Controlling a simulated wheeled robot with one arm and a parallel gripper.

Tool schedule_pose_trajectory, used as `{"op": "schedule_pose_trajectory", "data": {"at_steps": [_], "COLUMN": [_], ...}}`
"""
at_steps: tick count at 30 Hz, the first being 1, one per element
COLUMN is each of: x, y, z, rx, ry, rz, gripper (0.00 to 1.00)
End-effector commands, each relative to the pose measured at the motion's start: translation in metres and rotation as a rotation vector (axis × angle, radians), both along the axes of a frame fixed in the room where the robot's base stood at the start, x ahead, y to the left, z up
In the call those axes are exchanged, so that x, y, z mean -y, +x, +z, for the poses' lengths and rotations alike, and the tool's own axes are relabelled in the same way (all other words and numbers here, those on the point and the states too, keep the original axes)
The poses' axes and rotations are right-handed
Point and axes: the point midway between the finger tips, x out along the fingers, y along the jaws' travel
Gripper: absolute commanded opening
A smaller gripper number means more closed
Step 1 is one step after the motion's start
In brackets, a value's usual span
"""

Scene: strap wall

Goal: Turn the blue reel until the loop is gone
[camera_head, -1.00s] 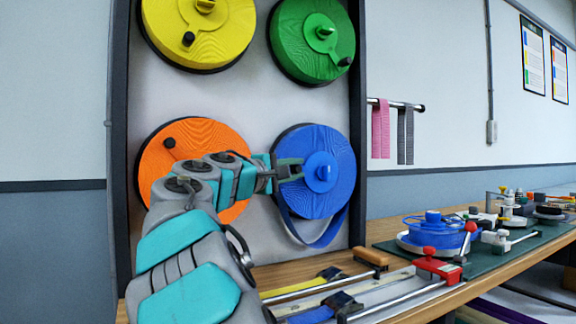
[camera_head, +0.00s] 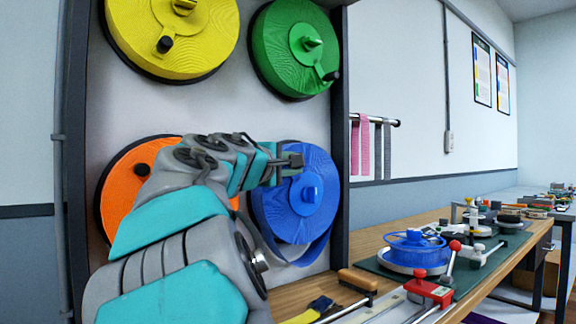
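The blue reel (camera_head: 316,215) is mounted at the lower right of the wall panel, with a raised blue knob (camera_head: 311,194) at its middle. A slack blue strap loop (camera_head: 316,252) hangs below the reel's lower edge. My gripper (camera_head: 297,161) is in front of the reel's upper left part, up and left of the knob. Its fingers look small and close together here, and I cannot tell whether they are apart. Nothing shows between them. My arm hides the reel's left edge and much of the orange reel (camera_head: 122,198).
A yellow reel (camera_head: 205,45) and a green reel (camera_head: 280,50) sit above. The panel's dark right frame edge (camera_head: 340,110) stands close to the blue reel. A workbench (camera_head: 385,235) on the right carries a red clamp (camera_head: 428,291), a brush (camera_head: 357,282) and a blue spool (camera_head: 415,245).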

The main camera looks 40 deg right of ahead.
Motion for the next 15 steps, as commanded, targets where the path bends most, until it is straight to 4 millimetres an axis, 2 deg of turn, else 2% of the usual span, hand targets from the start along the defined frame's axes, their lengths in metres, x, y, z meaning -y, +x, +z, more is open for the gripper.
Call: {"op": "schedule_pose_trajectory", "data": {"at_steps": [15], "x": [0.004], "y": [-0.0004], "z": [0.0011], "rx": [-0.003], "ry": [0.053], "rz": [-0.002], "gripper": [0.0]}}
